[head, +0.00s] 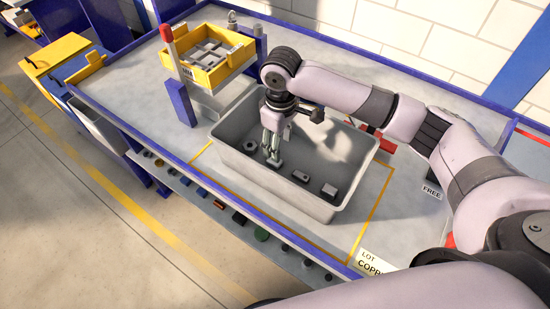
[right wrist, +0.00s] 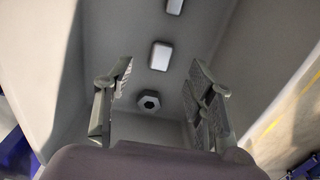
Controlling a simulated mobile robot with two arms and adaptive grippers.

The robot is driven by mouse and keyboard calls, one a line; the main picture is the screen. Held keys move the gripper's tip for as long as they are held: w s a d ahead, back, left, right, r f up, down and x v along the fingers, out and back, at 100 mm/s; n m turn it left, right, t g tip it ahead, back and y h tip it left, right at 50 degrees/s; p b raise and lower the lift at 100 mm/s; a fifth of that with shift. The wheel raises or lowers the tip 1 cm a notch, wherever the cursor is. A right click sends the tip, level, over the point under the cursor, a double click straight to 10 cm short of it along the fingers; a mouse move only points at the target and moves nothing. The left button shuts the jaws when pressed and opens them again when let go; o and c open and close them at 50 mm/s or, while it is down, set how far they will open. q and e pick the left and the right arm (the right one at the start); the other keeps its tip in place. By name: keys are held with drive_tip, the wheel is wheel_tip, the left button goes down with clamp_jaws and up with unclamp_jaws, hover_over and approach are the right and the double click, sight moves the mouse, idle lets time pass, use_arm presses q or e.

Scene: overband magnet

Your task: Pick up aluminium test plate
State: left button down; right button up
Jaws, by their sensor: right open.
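The grey bin (head: 228,160) holds several small metal pieces on its floor. In the right wrist view a pale rectangular plate (right wrist: 160,56) lies flat beyond the fingertips, and a dark hex nut (right wrist: 149,99) shows between the fingers. The nut also shows in the head view (head: 249,145), left of my gripper. I cannot tell for sure which piece is the aluminium test plate. My right gripper (head: 271,155) points down inside the bin, open and empty, with its fingers in front of a piece (head: 276,163). My left gripper is not in view.
Two more blocks (head: 301,176) and (head: 329,190) lie toward the bin's right end. A yellow tray (head: 206,76) with grey pieces stands on a raised stand behind left. A red-topped post (head: 167,34) rises beside it. The bench (head: 130,85) is clear at left.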

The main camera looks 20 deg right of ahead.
drive_tip(key=shift+f, duration=0.8)
drive_tip(key=shift+a+f, duration=0.1)
drive_tip(key=shift+f, duration=0.1)
drive_tip(key=shift+a+f+p, duration=0.1)
drive_tip(key=shift+f+p, duration=0.25)
drive_tip(key=shift+p, duration=0.05)
drive_tip(key=f, duration=0.1)
drive_tip(key=f+p, duration=0.1)
drive_tip(key=f, duration=0.1)
drive_tip(key=shift+w+a+f, duration=0.15)
drive_tip(key=shift+a+f, duration=0.05)
drive_tip(key=shift+f, duration=0.35)
drive_tip(key=shift+c, duration=1.6)
drive_tip(key=c, duration=0.5)
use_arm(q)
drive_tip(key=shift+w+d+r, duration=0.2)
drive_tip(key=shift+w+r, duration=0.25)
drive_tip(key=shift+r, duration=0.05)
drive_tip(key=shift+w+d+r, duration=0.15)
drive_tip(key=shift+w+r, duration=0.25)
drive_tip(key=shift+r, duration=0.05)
use_arm(e)
drive_tip(key=shift+c, duration=0.9)
